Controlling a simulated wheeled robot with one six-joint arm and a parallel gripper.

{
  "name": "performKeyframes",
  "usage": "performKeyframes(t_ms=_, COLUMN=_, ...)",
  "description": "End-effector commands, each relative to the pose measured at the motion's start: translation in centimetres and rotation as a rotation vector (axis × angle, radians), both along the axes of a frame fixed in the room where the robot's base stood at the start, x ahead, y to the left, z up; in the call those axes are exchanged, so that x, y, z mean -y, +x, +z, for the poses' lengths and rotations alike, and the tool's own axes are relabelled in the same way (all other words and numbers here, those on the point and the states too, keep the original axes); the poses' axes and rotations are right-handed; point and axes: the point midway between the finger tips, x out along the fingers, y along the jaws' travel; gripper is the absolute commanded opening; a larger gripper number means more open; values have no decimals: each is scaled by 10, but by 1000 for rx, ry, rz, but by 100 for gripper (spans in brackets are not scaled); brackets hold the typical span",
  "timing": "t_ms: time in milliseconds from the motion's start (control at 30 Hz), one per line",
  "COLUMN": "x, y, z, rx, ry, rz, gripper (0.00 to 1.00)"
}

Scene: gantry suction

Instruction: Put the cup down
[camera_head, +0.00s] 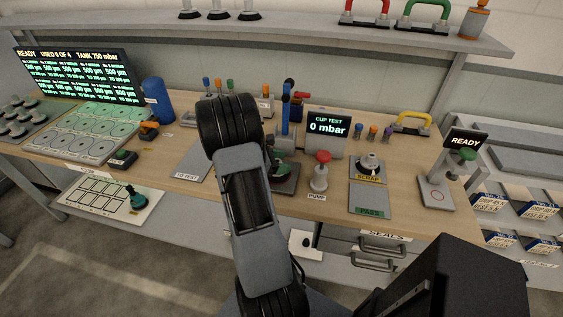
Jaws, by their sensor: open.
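My arm rises through the middle of the camera_head view; my gripper does not show. It is out of view or hidden behind the arm. Several suction cups are in sight. A dark grey cup (370,163) stands on the SCRAP pad (366,180). A green cup (281,168) sits at the cup test fixture (286,186), partly hidden by my arm. Another green cup (467,154) is at the READY stand (436,193). A teal cup (137,198) stands on the white tray (101,199) on the lower shelf. The PASS pad (369,205) is bare.
The red-knobbed PUMP (318,176) and CUP TEST display (327,128) stand right of the fixture. A blue cylinder (157,100) and a round-welled tray (97,137) are at left. A shelf (300,35) runs above the bench. The grey TO TEST pad (193,164) is partly covered by my arm.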

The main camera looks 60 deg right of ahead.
Motion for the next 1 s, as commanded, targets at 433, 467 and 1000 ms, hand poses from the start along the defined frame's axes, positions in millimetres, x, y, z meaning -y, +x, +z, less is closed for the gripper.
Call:
performKeyframes(t_ms=433, x=-28, y=27, z=17, rx=3, ry=-3, rz=5, gripper=59)
performKeyframes(t_ms=467, x=-32, y=31, z=20, rx=3, ry=-3, rz=6, gripper=59)
performKeyframes(t_ms=1000, x=-80, y=74, z=47, rx=0, ry=0, rz=1, gripper=59)
